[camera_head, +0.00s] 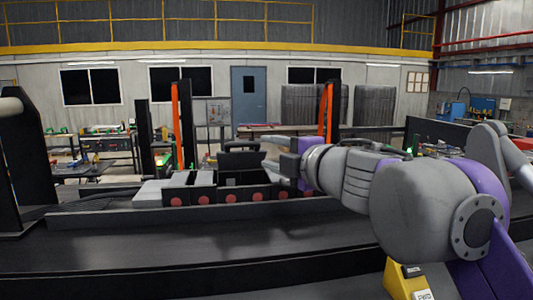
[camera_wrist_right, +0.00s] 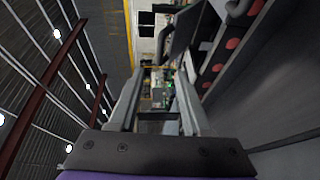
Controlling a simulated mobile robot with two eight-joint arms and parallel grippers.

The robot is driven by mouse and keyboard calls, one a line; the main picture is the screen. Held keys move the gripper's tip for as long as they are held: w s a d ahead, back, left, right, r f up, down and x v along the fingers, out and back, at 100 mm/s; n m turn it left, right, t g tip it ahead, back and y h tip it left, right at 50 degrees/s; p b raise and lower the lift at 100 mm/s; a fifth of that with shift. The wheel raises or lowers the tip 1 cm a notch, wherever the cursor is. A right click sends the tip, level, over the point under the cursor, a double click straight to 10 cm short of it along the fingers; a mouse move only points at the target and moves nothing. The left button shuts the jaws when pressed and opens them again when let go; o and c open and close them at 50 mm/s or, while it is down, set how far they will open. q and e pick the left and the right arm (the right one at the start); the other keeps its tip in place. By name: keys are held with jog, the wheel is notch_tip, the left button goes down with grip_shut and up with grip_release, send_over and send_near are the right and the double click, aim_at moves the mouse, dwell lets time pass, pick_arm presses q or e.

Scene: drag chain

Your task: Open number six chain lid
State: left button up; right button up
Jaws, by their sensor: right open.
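The drag chain (camera_head: 217,194) lies across the conveyor, a row of dark links with round red marks on the near side. Light grey lids (camera_head: 155,190) cover its left end. A dark lid-like panel (camera_head: 240,160) stands raised above the middle links; it also shows in the right wrist view (camera_wrist_right: 181,36). I cannot read link numbers. My right gripper (camera_head: 274,153) is open and empty at the chain's right part, just right of the raised panel. Its forearm hides the chain's right end. In the right wrist view, its fingers (camera_wrist_right: 157,97) are apart. My left gripper is not in view.
A long grey rail (camera_head: 110,218) runs along the near side of the chain. The dark conveyor surface (camera_head: 200,248) in front is clear. Two orange-striped posts (camera_head: 177,125) stand behind the chain. Workbenches (camera_head: 90,148) stand farther back.

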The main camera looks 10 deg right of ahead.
jog(key=shift+c, duration=0.3)
jog(key=shift+a, duration=0.1)
jog(key=shift+c, duration=1.3)
jog(key=shift+a+r, duration=0.1)
jog(key=shift+a, duration=0.25)
jog(key=shift+c, duration=1.2)
jog(key=s+a+m+t, duration=0.1)
jog(key=a+m, duration=0.1)
jog(key=a+r+m+t+y+b, duration=0.1)
jog(key=a+m, duration=0.1)
jog(key=s+a+r+m+t+y, duration=0.1)
jog(key=shift+s+a+r+m+t, duration=0.15)
jog(key=shift+s+a+m+t, duration=0.2)
jog(key=shift+a+m+t, duration=0.05)
grip_shut()
jog(key=m+t+h+b, duration=0.2)
jog(key=m+h, duration=0.7)
jog(key=m, duration=0.8)
send_near(243, 146)
pick_arm(q)
jog(key=p, duration=0.2)
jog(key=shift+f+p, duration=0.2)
jog(key=shift+p, duration=0.15)
pick_arm(e)
jog(key=x, duration=0.7)
